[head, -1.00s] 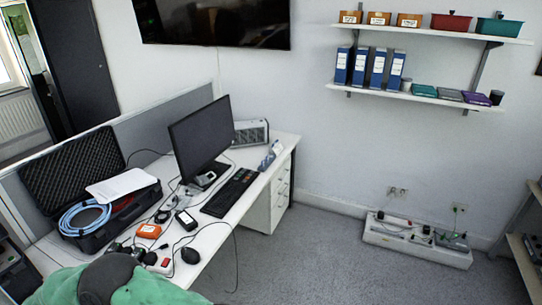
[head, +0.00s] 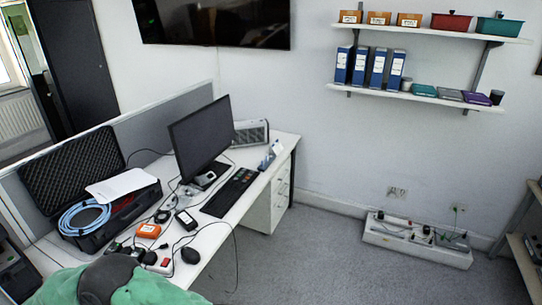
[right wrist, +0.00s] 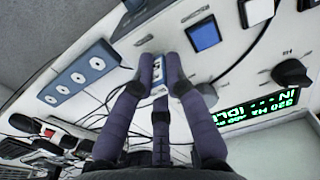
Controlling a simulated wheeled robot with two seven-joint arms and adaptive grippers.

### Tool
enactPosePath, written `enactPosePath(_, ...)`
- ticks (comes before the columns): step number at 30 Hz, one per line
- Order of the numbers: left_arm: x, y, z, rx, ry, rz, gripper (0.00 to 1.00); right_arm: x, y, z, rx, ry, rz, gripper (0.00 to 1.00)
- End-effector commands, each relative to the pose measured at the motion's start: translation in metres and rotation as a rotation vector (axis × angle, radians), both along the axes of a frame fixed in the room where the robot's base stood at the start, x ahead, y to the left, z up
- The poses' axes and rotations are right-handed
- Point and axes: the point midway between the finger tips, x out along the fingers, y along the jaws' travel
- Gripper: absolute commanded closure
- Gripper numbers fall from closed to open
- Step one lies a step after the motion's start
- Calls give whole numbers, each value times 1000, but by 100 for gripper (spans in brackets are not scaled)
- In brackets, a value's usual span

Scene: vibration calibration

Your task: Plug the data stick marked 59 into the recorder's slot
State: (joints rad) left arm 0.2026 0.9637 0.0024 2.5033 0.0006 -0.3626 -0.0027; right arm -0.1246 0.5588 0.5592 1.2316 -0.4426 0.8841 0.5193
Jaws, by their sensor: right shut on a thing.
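In the right wrist view my right gripper (right wrist: 159,66), with purple-grey fingers, is shut on a small white and blue piece (right wrist: 158,88), likely the data stick. Its marking cannot be read, and the fingers cover much of it. The fingertips are close to a white equipment panel (right wrist: 135,45). A blue plate with several round white-marked ports (right wrist: 83,76) lies left of the fingertips. I cannot tell which opening is the recorder's slot, or whether the held piece touches the panel. My left gripper does not show.
The panel has a green lit display (right wrist: 258,108), a black knob (right wrist: 291,73) and a blue square button (right wrist: 205,34). Dark cables cross it. In the head view the desk holds a monitor (head: 205,135), keyboard (head: 230,192), open black case (head: 72,165) and an orange device (head: 149,231).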

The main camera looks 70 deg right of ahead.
Motion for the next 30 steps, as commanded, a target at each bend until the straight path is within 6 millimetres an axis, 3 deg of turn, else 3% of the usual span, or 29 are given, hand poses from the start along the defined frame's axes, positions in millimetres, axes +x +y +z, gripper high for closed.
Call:
enactPosePath(28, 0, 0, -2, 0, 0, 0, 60, -1, 0, -5, -1, 3, 1, 100)
enactPosePath(29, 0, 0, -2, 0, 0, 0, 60, -1, 0, -5, -1, 3, 1, 77)
enactPosePath(30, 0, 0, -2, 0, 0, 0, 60, -1, 0, -5, -1, 4, 1, 66)
